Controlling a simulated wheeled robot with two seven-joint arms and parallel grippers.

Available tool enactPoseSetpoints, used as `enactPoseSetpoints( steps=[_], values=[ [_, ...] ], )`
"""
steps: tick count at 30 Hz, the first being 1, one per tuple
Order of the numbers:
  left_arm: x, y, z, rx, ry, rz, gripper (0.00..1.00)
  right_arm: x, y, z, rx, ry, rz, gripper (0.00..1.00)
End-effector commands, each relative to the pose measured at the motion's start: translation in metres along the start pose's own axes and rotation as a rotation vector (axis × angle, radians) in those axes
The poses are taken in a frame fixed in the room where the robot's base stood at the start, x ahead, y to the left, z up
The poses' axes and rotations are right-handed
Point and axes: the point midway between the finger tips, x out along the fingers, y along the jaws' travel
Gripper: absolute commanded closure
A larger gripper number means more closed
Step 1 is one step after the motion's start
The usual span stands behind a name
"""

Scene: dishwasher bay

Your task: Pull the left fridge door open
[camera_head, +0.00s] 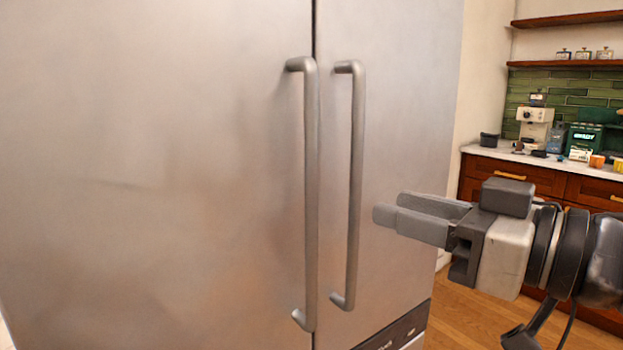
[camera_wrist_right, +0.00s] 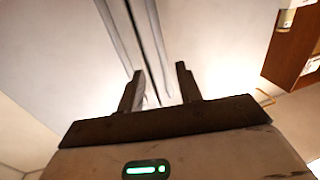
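The left fridge door (camera_head: 160,180) is a large brushed-steel panel filling the left of the head view. It looks closed, level with the right door (camera_head: 405,110) across a thin dark seam. Its long vertical handle (camera_head: 311,190) stands just left of the seam; the right door's handle (camera_head: 356,185) stands beside it. My right gripper (camera_head: 390,207) is open and empty, right of both handles and apart from them in the head view. In the right wrist view, its two fingers (camera_wrist_right: 159,75) are spread, with the two handles running up beyond them. My left gripper is not in view.
A wooden counter (camera_head: 515,174) with a coffee machine (camera_head: 534,125) and small boxes stands at the back right, below wooden shelves (camera_head: 565,63). Wooden floor (camera_head: 470,315) shows right of the fridge. The space before the left door looks clear.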

Motion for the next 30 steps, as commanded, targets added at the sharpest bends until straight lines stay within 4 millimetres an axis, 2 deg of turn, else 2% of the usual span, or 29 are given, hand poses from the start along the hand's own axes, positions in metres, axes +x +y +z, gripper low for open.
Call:
enactPoseSetpoints(
  steps=[12, 18, 24, 30],
  values=[
    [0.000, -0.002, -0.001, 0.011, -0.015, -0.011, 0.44, 0.088, -0.002, -0.002, -0.001, 0.002, -0.003, 0.65],
    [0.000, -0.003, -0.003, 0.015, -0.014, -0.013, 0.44, 0.120, 0.000, -0.002, -0.001, 0.001, 0.000, 0.65],
    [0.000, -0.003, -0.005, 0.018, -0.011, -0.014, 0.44, 0.134, 0.000, -0.001, -0.002, 0.002, -0.001, 0.65],
    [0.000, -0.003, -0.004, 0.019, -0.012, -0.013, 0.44, 0.135, 0.000, 0.000, -0.002, 0.001, 0.000, 0.65]
  ],
)
